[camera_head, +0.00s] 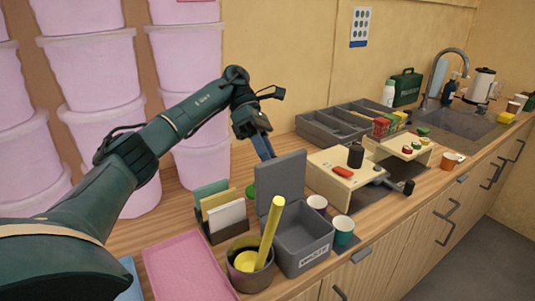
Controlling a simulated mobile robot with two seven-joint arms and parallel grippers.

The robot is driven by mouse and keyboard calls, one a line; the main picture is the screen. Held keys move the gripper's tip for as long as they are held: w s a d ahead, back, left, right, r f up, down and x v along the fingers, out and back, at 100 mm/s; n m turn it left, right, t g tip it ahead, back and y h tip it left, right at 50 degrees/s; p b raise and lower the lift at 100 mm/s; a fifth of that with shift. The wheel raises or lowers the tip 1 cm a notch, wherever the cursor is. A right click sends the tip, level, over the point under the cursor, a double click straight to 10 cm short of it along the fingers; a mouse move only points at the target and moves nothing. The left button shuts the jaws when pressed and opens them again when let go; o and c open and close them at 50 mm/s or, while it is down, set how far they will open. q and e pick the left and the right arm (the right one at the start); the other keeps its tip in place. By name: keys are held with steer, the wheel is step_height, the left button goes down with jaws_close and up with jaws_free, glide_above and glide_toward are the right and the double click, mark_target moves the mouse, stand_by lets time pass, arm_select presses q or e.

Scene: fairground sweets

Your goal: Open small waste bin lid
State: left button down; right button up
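The small waste bin (303,243) is a grey box with a label on its front, standing near the counter's front edge. Its grey lid (281,181) stands upright at the back left, so the bin is open and its inside shows. My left gripper (264,148) points down just behind and above the lid, its fingers blue-grey. The lid hides part of the space below the fingertips, and whether they touch it is unclear. I cannot tell how far apart the fingers are. My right gripper is not in view.
A round pot (250,264) with a yellow stick (270,230) stands left of the bin. A card holder (224,222) and a pink tray (188,268) are farther left. Cups (343,230) stand right of the bin. A wooden stand (343,176) and grey divided tray (345,125) lie behind.

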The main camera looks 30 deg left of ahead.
arm_select(q)
steer(key=shift+d+f, duration=0.1)
steer(key=shift+f, duration=0.45)
steer(key=c, duration=1.5)
jaws_free()
steer(key=shift+c, duration=0.2)
steer(key=o, duration=0.4)
steer(key=shift+w, duration=0.25)
step_height(320, 180, up, 10)
steer(key=p, duration=0.2)
steer(key=shift+r+p, duration=0.1)
steer(key=shift+p, duration=0.3)
